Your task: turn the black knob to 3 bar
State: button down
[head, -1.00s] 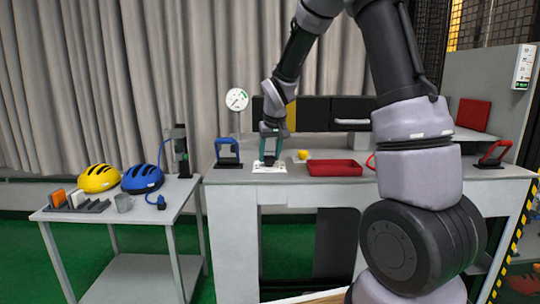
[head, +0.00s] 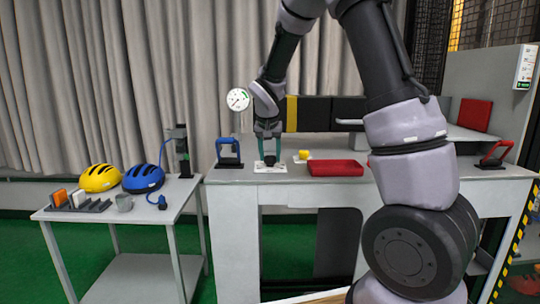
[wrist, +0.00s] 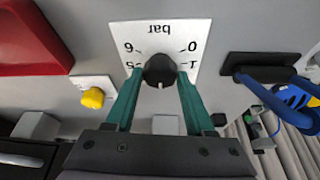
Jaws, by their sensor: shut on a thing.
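The black knob (wrist: 159,70) sits on a white plate (wrist: 190,30) marked "bar", with 0, 1, 5 and 6 readable upside down in the wrist view. A small pale mark on the knob points toward the bottom of that view; the scale numbers there are hidden. My gripper (wrist: 160,76) is shut on the knob, one green finger on each side. In the head view my gripper (head: 269,158) points down at the white plate (head: 270,169) on the bench. A round white gauge (head: 238,99) stands behind; its needle is too small to read.
A yellow knob (head: 304,155) and a red tray (head: 335,168) are right of the plate. A blue-handled device (head: 228,152) stands close on its left. A side table (head: 130,208) holds a yellow helmet (head: 99,178) and a blue helmet (head: 143,178).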

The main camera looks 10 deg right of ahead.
jog(key=shift+c, duration=1.3)
grip_release()
jog(key=v, duration=1)
jog(key=shift+s+r, duration=0.2)
jog(key=shift+r, duration=0.15)
